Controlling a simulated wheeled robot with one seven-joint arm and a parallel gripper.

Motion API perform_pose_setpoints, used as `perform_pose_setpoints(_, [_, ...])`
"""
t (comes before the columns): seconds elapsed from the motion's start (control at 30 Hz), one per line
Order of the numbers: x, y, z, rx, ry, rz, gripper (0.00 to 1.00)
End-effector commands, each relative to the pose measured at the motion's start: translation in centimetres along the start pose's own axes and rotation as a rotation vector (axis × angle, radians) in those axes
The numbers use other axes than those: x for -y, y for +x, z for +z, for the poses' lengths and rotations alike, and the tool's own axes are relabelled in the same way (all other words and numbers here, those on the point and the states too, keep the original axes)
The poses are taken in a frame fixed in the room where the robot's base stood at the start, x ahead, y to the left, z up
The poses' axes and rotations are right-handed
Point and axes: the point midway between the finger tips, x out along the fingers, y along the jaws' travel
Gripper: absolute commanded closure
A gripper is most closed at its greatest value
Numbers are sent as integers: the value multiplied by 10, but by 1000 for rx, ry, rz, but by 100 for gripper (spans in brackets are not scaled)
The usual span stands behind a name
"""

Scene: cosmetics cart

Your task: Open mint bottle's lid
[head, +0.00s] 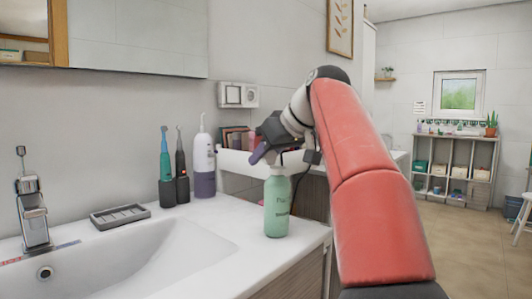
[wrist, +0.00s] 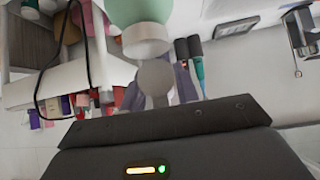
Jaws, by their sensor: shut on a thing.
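The mint bottle (head: 277,208) stands upright on the white counter near its right front corner. In the wrist view its green body (wrist: 140,12) shows at the top edge, with a white collar (wrist: 147,46) at its end. My gripper (head: 268,156) is just above the bottle's top, its purple fingers pointing down and left. In the wrist view it is shut on a pale grey round piece, which looks like the lid (wrist: 157,76), close to the white collar. I cannot tell whether the lid is still attached to the bottle.
A sink basin (head: 140,262) and faucet (head: 33,212) are at the left. A soap dish (head: 120,216), two electric toothbrushes (head: 166,185) and a white-purple bottle (head: 204,170) stand along the wall. A white cart rail (head: 235,163) with small items is behind my gripper.

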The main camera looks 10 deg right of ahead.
Motion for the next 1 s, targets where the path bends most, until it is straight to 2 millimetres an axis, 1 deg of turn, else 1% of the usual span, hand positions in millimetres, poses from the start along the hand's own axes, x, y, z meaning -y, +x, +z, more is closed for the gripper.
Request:
perform_pose_setpoints(0.4, [-1, 2, 2, 14, 3, -1, 92])
perform_pose_setpoints(0.43, [-1, 2, 2, 14, 3, -1, 68])
perform_pose_setpoints(0.6, [-1, 2, 2, 12, 3, -1, 47])
perform_pose_setpoints(0.87, [-1, 0, 1, 10, 2, 0, 47])
perform_pose_setpoints(0.97, [-1, -6, 1, 9, 2, 1, 47])
perform_pose_setpoints(1.0, [-2, -11, 0, 8, 3, 2, 47])
